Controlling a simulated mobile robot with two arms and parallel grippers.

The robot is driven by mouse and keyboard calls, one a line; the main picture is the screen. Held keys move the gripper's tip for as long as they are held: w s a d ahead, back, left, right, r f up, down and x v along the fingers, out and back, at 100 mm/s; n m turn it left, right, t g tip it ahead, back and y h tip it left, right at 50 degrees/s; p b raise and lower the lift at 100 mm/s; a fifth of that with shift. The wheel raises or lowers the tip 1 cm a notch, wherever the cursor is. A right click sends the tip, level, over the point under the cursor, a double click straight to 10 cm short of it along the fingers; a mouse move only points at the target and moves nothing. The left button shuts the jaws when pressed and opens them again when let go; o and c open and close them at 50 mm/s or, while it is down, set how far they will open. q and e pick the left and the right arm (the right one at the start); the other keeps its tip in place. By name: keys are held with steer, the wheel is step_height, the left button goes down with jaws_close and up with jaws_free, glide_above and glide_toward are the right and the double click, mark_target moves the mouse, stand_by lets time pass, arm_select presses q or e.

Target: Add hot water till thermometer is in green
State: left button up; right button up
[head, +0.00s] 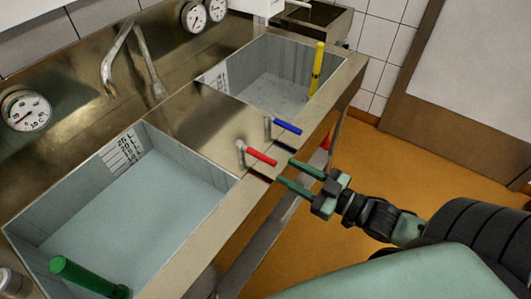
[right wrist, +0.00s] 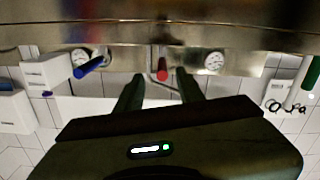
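The red-handled tap (head: 262,157) and the blue-handled tap (head: 288,127) stand on the steel counter between two basins. My right gripper (head: 287,172) is open and empty, its fingertips just short of the red handle, apart from it. In the right wrist view the red handle (right wrist: 162,75) lies between and beyond the fingers (right wrist: 160,92), with the blue handle (right wrist: 88,68) to the left. The left basin (head: 195,222) holds pale water beside a marked scale (head: 122,152). A round dial thermometer (head: 27,110) hangs on the left backsplash; its needle is too small to read surely. My left gripper is out of view.
A green cylinder (head: 88,276) stands in the left basin's near corner and a yellow one (head: 317,68) in the right basin (head: 268,92). A curved steel spout (head: 112,65) rises behind. Two more dials (head: 193,17) sit higher. The orange floor (head: 440,160) at right is clear.

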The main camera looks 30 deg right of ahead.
mark_target(265, 157)
steer(key=x, duration=0.5)
steer(key=r+p+x, duration=0.1)
steer(key=x, duration=0.2)
steer(key=shift+s+a, duration=0.1)
steer(key=shift+a, duration=0.05)
jaws_close()
steer(key=shift+f, duration=0.1)
stand_by(1.2)
